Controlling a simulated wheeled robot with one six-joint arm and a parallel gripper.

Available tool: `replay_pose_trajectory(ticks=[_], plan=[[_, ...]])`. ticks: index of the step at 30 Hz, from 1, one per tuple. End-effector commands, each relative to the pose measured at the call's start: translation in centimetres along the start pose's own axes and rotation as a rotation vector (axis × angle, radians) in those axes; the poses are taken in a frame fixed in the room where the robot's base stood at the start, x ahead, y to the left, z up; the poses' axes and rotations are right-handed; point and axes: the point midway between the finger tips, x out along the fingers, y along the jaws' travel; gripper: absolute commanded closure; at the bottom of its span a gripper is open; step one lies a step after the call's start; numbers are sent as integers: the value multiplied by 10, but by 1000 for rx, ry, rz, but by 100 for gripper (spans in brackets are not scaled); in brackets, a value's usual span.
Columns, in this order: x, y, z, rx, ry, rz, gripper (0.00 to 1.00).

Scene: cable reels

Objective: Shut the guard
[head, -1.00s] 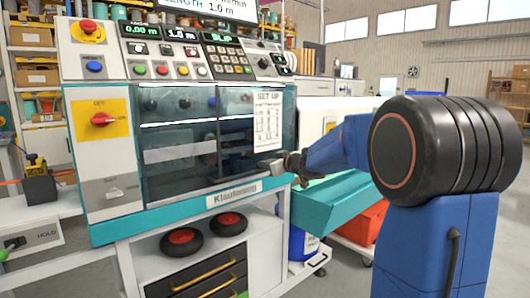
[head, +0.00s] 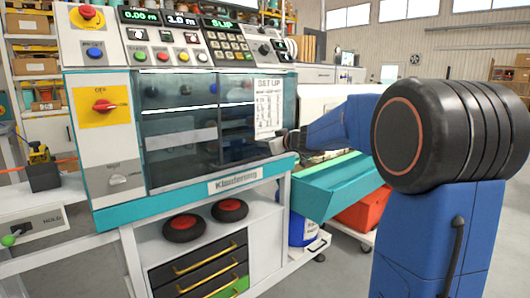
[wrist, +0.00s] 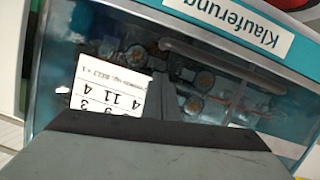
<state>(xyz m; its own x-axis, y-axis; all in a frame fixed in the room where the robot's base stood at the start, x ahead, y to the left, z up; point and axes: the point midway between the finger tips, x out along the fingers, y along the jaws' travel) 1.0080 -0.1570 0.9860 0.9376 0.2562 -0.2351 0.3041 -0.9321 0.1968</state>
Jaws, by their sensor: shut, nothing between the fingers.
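The guard (head: 180,146) is a smoky see-through panel on the front of the teal and white machine (head: 100,215). It hangs down over the work window, above the Klauferung label (head: 233,182). I cannot tell whether its lower edge is fully seated. A grey bar (wrist: 215,60) runs along the panel near the label in the wrist view. My gripper (head: 279,143) is shut and empty at the right end of the guard, just below the set-up sheet (head: 268,106). Its fingers (wrist: 168,98) lie in front of the panel in the wrist view; contact cannot be told.
Control buttons and an OFF switch (head: 103,106) are on the left and top of the machine. Two black wheels with red hubs (head: 183,228) lie on the shelf below. A teal tray (head: 325,190) and red bin (head: 362,214) stand at the right. The floor at the right is open.

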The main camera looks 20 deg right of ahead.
Motion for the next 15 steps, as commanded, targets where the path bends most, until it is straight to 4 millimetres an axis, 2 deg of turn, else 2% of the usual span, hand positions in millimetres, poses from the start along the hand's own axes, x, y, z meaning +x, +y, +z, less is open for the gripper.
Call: replay_pose_trajectory(ticks=[15], plan=[[-85,1,-5,-2,4,3,100]])
